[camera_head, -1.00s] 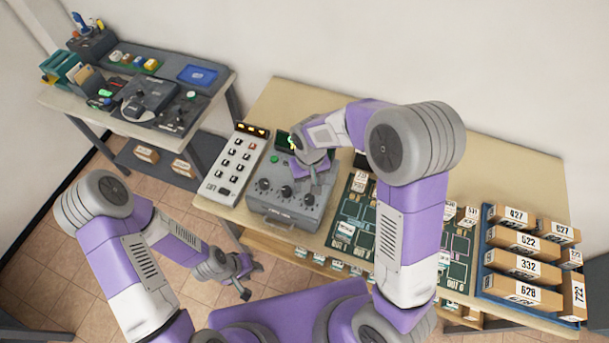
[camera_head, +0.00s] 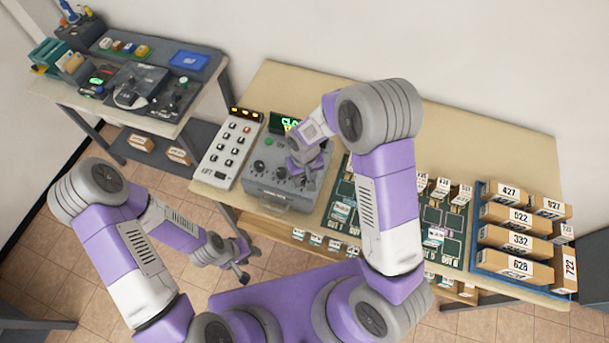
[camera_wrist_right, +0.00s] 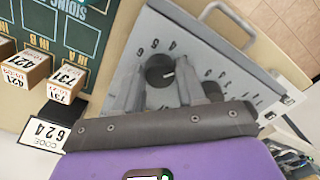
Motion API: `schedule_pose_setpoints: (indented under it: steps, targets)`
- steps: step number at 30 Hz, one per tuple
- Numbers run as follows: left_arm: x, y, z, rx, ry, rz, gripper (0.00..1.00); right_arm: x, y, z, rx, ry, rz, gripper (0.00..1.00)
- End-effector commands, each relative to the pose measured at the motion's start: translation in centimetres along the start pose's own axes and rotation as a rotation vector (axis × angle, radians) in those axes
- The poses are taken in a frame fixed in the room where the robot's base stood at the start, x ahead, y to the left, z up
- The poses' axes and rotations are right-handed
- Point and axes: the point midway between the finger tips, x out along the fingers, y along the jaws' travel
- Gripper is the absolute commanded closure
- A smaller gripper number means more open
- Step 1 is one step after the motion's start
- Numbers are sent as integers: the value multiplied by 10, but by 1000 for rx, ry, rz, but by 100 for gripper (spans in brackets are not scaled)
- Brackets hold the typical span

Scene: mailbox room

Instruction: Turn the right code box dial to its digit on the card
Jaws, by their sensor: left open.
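The code box (camera_head: 283,192) is a grey sloped box on the table with a row of dials and a lit green display (camera_head: 284,123), partly hidden by my arm. My right gripper (camera_head: 301,168) is over its right end and hides the right dial in the head view. In the right wrist view the right dial (camera_wrist_right: 160,71) is black with a white pointer mark, between the two open fingers (camera_wrist_right: 160,80). Another dial (camera_wrist_right: 213,91) is partly behind a finger. My left gripper (camera_head: 239,258) is open and empty, low before the table.
A white keypad panel (camera_head: 226,150) stands left of the code box. A green sorting board (camera_head: 448,215) with small labelled blocks and a blue tray (camera_head: 478,246) of numbered boxes are to the right. A second table (camera_head: 60,90) holds other devices.

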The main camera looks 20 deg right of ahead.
Motion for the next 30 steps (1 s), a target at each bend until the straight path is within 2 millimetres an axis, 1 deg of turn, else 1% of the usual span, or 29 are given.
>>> schedule_pose_setpoints:
  steps: [1, 6, 12, 17, 23, 30]
  targets:
    - [0, 0, 0, 0, 0, 0, 57, 0, 0, 0, 0, 0, 0, 68]
    - [0, 0, 0, 0, 0, 0, 57, 0, 0, 0, 0, 0, 0, 94]
    - [1, 0, 0, 0, 0, 0, 57, 0, 0, 0, -12, 0, 0, 95]
    - [3, -1, 0, 0, 0, 0, 57, 0, 0, 0, -64, 0, -1, 95]
    - [8, -3, 0, 0, 0, 0, 57, 0, 0, 0, -194, 1, -1, 95]
    - [14, -5, -1, 0, 0, 0, 57, 0, 0, 0, -389, 1, -1, 95]
